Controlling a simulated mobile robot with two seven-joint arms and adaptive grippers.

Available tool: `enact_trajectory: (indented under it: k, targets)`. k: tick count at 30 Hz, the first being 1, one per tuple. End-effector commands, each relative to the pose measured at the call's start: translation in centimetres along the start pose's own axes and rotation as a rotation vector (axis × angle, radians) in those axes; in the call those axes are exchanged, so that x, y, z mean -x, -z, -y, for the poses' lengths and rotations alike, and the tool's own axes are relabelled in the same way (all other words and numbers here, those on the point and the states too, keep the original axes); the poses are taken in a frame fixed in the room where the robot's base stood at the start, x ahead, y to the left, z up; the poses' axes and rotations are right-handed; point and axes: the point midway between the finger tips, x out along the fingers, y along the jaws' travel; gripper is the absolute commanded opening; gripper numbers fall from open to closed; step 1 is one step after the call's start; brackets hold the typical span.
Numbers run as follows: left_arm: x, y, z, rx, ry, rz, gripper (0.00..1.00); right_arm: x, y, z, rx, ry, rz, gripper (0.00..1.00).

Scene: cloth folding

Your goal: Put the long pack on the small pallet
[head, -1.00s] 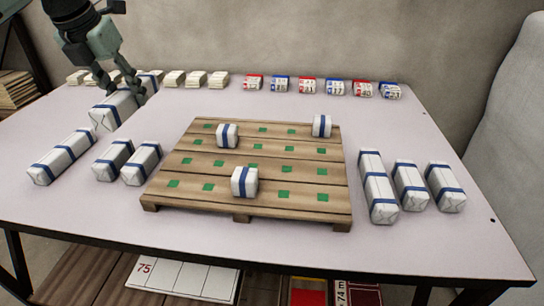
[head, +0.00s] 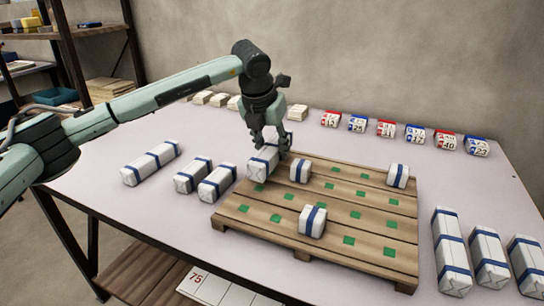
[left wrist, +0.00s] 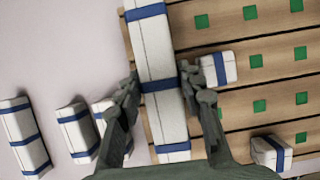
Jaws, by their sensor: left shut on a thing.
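My left gripper (head: 266,143) is shut on a long pack (head: 262,165), white with blue bands. It holds the pack at the far left edge of the small wooden pallet (head: 340,258), which has green squares. In the left wrist view the long pack (left wrist: 155,50) runs between the fingers, over the pallet's edge boards. I cannot tell whether it touches them. Small one-band packs stand on the pallet: one (head: 300,171) close beside the held pack, one (head: 398,176) at the far right, one (head: 312,221) near the front. My right gripper is not in view.
Left of the pallet lie another long pack (head: 150,163) and two shorter packs (head: 193,174) (head: 216,183). Another long pack (head: 450,250) and two shorter ones lie at the right. Red and blue number blocks (head: 386,128) line the back edge. Much of the pallet is free.

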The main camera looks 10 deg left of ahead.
Motion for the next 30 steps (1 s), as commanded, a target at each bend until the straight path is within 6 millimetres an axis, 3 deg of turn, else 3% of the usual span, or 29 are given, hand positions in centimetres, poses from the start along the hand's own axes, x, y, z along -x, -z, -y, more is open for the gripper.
enact_trajectory:
  k: [6,19,20,21,30]
  targets:
    - [-2.6,1.1,0.0,-0.001,0.000,-0.001,0.04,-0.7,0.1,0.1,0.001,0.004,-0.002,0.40]
    - [-3.0,1.3,0.0,-0.001,0.000,0.000,0.04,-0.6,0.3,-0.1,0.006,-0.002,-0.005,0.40]
    - [-2.9,1.3,-0.1,-0.001,0.000,-0.001,0.41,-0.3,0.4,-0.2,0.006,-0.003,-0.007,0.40]
    - [-2.9,1.3,-0.1,-0.001,0.000,-0.001,0.46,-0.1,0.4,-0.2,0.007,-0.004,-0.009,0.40]
    - [-2.8,1.2,-0.1,-0.001,0.000,-0.001,0.46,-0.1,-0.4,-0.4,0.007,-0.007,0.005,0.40]
